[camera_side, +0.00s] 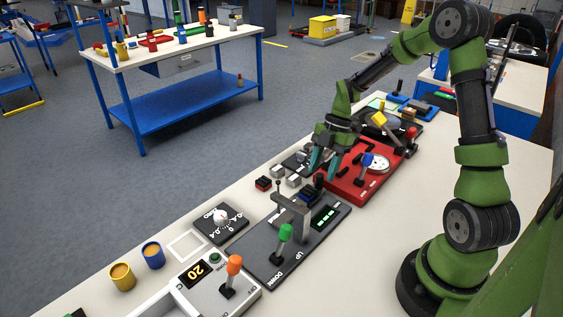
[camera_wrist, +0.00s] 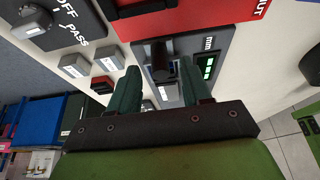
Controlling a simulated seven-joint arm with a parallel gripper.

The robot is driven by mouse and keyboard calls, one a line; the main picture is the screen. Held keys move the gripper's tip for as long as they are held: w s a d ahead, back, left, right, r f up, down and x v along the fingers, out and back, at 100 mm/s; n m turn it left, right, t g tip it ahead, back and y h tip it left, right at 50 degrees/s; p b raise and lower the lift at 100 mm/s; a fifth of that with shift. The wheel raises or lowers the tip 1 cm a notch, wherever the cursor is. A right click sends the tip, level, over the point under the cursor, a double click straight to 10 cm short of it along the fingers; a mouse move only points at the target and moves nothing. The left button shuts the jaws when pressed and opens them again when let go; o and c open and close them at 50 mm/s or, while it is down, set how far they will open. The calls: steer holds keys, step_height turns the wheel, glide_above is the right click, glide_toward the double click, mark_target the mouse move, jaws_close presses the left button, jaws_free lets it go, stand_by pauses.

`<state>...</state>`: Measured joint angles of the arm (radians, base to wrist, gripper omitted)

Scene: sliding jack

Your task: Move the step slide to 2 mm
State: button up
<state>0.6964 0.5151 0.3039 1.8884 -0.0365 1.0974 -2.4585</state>
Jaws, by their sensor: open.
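The jack is a dark board (camera_side: 262,262) with a green-knobbed lever (camera_side: 284,234) marked UP and DOWN, a grey bracket and a green-lit display (camera_side: 325,216). The display's digits are too small to read. A small dark-blue block, seemingly the step slide (camera_side: 309,196), sits at the board's far end behind the bracket. My gripper (camera_side: 324,176) is open just above that end, fingers pointing down. In the wrist view, the open fingers (camera_wrist: 160,68) stand either side of a dark upright part of the jack (camera_wrist: 160,58), with the display (camera_wrist: 208,66) to the right. Contact cannot be told.
A red panel (camera_side: 352,190) with a lever and round dial lies just beyond the jack. A dark dial plate (camera_side: 221,224) and small grey and red blocks (camera_side: 263,184) lie left. A white box with an orange-knobbed lever (camera_side: 234,265) stands in front. Bare tabletop is right.

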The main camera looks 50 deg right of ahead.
steer(key=v, duration=1.4)
steer(key=shift+d+r, duration=0.1)
steer(key=shift+d, duration=0.05)
step_height(320, 180, up, 8)
stand_by(0.4)
